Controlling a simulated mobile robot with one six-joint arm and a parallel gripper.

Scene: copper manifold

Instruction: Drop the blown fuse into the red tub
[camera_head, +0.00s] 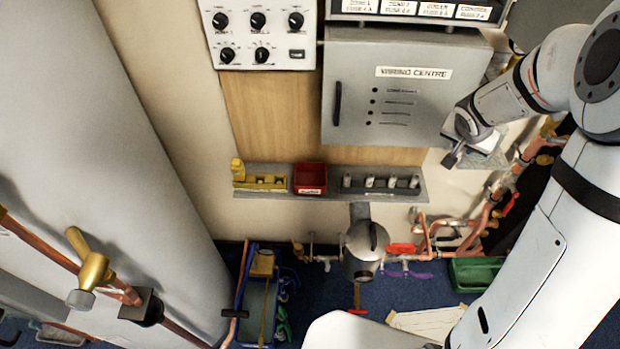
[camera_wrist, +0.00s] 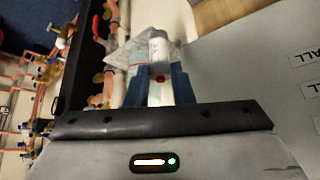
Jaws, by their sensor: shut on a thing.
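My gripper (camera_head: 455,157) is up at the right of the grey wiring-centre cabinet, well to the right of and slightly above the red tub. In the wrist view its blue fingers (camera_wrist: 160,82) are shut on a white cylindrical fuse (camera_wrist: 159,48) with a small red mark near its lower end. The fuse sticks out past the fingertips. In the head view the held fuse is too small to make out. The red tub (camera_head: 310,190) stands on the narrow grey shelf below the cabinet, with its open top showing and a white label on its front.
On the shelf (camera_head: 275,195), a yellow block (camera_head: 262,182) is left of the tub and a grey holder with several pale fuses (camera_head: 381,183) is right of it. The cabinet (camera_head: 355,125) is above. Copper pipes (camera_head: 480,225) run at the right. A pale sheet (camera_head: 485,158) is beside my gripper.

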